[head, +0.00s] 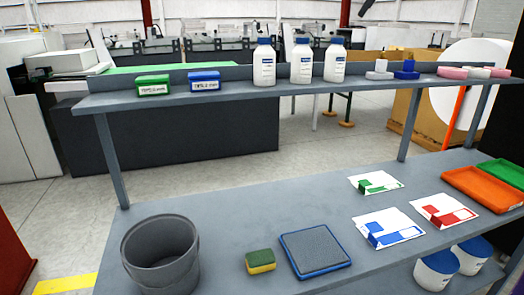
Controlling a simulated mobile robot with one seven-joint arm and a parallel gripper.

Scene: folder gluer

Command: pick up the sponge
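The sponge (260,261) lies on the grey lower bench top, near its front edge. It is a small block, green on top and yellow below. It sits between a grey bucket on its left and a blue-edged pad on its right, apart from both. All of its top and front show. My gripper is not in the head view.
The bucket (160,254) and the flat pad (315,251) flank the sponge. Printed cards (388,229) and an orange tray (484,191) lie to the right. A raised shelf (222,95) with bottles (301,62) and boxes (153,86) runs behind, above the bench.

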